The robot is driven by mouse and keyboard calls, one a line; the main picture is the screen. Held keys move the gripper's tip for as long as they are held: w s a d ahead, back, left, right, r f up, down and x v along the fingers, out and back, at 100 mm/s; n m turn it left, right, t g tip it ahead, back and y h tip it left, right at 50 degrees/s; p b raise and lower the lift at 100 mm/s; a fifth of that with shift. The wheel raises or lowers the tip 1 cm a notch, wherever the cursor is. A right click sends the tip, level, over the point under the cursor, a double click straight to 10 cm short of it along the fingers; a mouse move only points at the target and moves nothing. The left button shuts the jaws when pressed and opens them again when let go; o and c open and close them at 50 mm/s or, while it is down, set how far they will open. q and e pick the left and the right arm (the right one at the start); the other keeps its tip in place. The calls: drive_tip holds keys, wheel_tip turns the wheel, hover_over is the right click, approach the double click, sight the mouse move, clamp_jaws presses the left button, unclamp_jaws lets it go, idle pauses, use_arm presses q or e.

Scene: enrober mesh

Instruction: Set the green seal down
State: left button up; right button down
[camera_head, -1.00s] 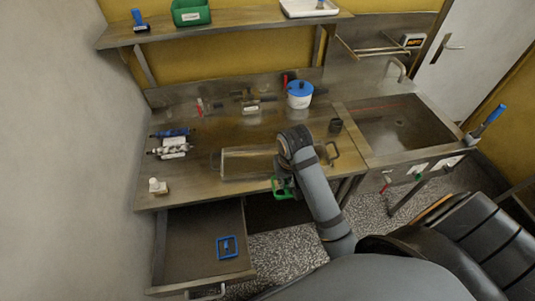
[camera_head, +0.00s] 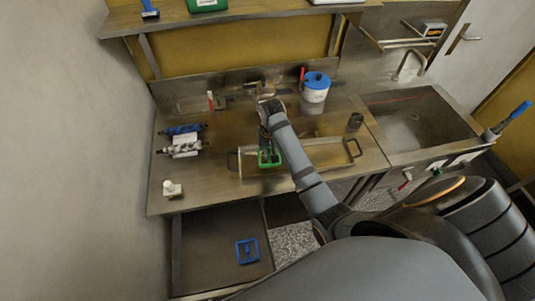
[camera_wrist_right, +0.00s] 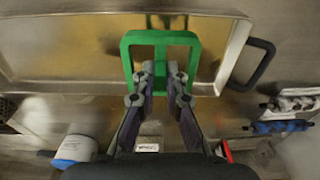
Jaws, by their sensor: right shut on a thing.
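The green seal (camera_head: 264,158) is an open square frame with a crossbar. My right gripper (camera_wrist_right: 161,78) is shut on it, and the seal also shows in the wrist view (camera_wrist_right: 160,37). In the head view the seal appears over the left part of a shallow metal tray (camera_head: 320,160) with dark handles. In the wrist view it overlaps the tray's long rim (camera_wrist_right: 60,87). I cannot tell whether it touches the tray. My left gripper is not in view.
A blue frame (camera_head: 247,250) lies in the open drawer (camera_head: 200,265). A sink (camera_head: 415,120) is at right.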

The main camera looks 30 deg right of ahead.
drive_tip(key=shift+w+f, duration=0.6)
drive_tip(key=shift+f, duration=0.05)
drive_tip(key=shift+w+d+f, duration=0.15)
drive_tip(key=shift+f, duration=0.15)
drive_tip(key=shift+w+f, duration=0.35)
drive_tip(key=shift+f, duration=0.15)
wheel_tip(320, 180, down, 3)
drive_tip(key=shift+r+p, duration=0.15)
drive_tip(key=shift+p, duration=0.15)
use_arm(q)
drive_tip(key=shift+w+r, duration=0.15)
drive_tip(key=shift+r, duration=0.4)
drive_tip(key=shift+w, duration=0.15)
use_arm(e)
drive_tip(key=shift+f, duration=0.25)
drive_tip(key=c, duration=1.4)
unclamp_jaws()
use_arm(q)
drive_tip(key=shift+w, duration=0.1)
